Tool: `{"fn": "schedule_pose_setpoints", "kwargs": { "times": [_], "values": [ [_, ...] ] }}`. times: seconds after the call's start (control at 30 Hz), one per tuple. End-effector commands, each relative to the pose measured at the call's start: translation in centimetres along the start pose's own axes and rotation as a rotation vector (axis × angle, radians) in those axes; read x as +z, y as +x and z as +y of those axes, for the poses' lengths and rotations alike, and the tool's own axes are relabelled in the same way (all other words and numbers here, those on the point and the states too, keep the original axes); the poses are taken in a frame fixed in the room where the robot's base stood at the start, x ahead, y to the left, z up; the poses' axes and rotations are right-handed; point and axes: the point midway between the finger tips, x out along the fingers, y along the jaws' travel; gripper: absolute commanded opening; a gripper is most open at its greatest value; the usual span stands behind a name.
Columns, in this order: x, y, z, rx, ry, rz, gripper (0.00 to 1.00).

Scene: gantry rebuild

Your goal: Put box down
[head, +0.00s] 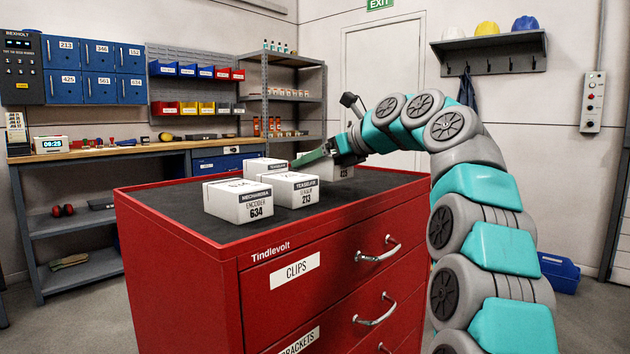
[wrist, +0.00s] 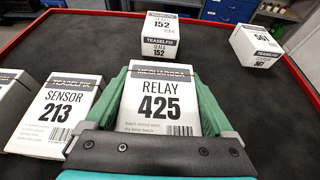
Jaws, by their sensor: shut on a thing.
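My gripper (head: 318,156) is over the far right part of the red cabinet's dark top (head: 372,180). In the wrist view its two green fingers (wrist: 160,84) are shut on the sides of the white box marked RELAY 425 (wrist: 158,112). In the head view this box (head: 343,171) is partly hidden behind my gripper and the 213 box. It is upright and at or just above the cabinet top; I cannot tell whether it touches. The SENSOR 213 box (wrist: 62,115) stands left of it in the wrist view, apart from the left finger.
A box marked 634 (head: 238,202) stands at the cabinet's front left. Another box is cut off at the wrist view's left edge.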

Motion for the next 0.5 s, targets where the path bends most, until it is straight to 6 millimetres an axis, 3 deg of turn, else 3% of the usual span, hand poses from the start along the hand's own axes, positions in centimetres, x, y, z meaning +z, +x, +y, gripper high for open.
{"fn": "schedule_pose_setpoints", "kwargs": {
  "times": [0.27, 0.5],
  "values": [
    [-2.6, 1.0, 0.1, 0.001, 0.001, -0.001, 0.14],
    [-2.6, 1.1, 0.0, 0.001, 0.001, 0.0, 0.14]
  ]
}}
